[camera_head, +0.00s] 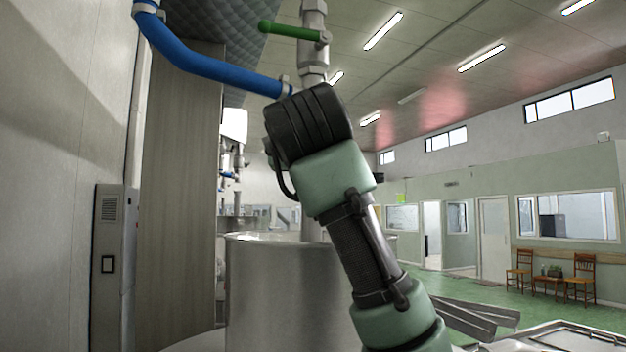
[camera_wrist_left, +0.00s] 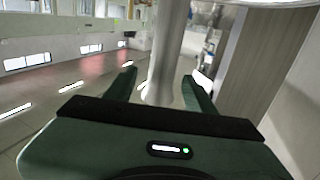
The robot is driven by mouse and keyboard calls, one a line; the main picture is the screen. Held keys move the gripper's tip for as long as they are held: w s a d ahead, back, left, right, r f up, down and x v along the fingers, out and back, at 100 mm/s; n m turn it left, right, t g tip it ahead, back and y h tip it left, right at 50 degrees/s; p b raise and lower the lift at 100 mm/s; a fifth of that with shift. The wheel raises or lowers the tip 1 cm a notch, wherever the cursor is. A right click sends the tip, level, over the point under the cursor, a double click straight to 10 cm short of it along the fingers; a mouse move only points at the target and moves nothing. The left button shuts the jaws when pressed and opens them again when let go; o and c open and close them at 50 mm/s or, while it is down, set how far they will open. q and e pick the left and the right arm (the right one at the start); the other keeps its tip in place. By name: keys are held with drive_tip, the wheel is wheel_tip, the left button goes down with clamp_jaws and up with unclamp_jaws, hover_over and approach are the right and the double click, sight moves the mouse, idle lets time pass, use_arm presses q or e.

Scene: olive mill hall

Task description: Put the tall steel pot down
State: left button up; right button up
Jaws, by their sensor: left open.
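I cannot pick out a separate tall steel pot for sure. A large steel cylinder (camera_head: 275,295) with a rim stands at the bottom centre of the head view, partly behind my green and black arm. My left gripper (camera_wrist_left: 160,75) is open, its two green fingers apart in the left wrist view, which is upside down. A vertical steel pipe (camera_wrist_left: 165,48) shows between the fingers; I cannot tell whether it is within their reach. In the head view my gripper's fingers are hidden. My right gripper is not in view.
A steel pipe with a green valve handle (camera_head: 290,31) and a blue hose (camera_head: 215,67) hang close above my arm. A tall grey-brown panel (camera_head: 180,200) and a switch box (camera_head: 108,265) stand at left. Green floor (camera_head: 470,290) is open at right; two wooden chairs (camera_head: 581,274) stand far off.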

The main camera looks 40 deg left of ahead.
use_arm(q)
drive_tip(key=b+v, duration=0.1)
drive_tip(key=v, duration=0.4)
drive_tip(key=shift+s+d, duration=0.25)
idle(0.3)
